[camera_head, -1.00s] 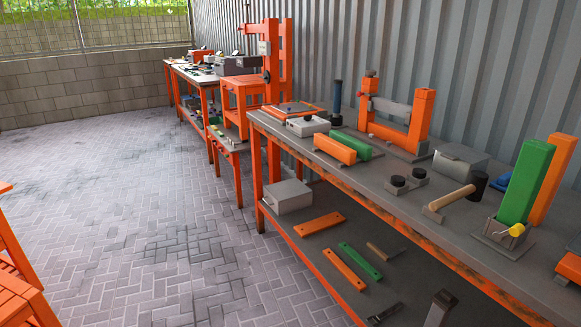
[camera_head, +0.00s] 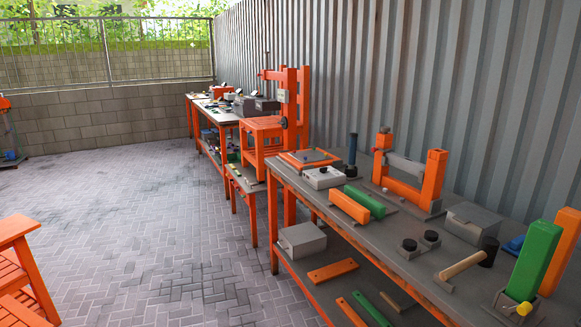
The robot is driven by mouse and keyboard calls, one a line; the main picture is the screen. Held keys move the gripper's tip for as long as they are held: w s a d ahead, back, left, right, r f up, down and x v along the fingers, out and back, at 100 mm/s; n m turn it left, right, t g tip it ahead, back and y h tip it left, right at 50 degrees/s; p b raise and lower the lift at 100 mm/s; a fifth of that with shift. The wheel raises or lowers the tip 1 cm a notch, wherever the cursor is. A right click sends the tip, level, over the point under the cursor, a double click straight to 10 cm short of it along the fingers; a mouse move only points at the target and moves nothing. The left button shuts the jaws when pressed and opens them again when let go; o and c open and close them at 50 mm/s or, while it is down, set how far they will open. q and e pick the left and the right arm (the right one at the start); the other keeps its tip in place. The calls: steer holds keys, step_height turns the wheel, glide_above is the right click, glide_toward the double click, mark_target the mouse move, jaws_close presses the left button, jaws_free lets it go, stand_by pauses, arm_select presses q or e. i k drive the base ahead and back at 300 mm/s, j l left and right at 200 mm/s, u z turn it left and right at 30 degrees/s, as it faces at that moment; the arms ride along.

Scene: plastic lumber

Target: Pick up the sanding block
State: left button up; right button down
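I cannot tell for certain which item is the sanding block. On the near workbench (camera_head: 385,236) lie an orange bar-shaped block (camera_head: 349,207) and a green one (camera_head: 364,202), side by side. A mallet with a wooden handle (camera_head: 461,266) and a dark head lies nearer on the same bench. Neither of my grippers shows in the head view, so I see no contact with any item.
The bench also holds a grey box (camera_head: 472,222), an orange frame (camera_head: 431,181) and an upright green post (camera_head: 534,258). Its lower shelf carries a grey box (camera_head: 301,240) and flat bars. Paved floor (camera_head: 150,230) is open left of it. An orange stand (camera_head: 20,262) is at the left edge.

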mark_target(513, 248)
steer(key=i, duration=0.3)
steer(key=i+z, duration=0.15)
steer(key=z, duration=0.35)
steer(key=i+j+z, duration=0.15)
steer(key=z, duration=1)
steer(key=i+j, duration=0.1)
steer(key=j, duration=0.2)
steer(key=i+j, duration=0.1)
steer(key=j, duration=0.2)
steer(key=i+j+z, duration=0.1)
steer(key=j, duration=0.2)
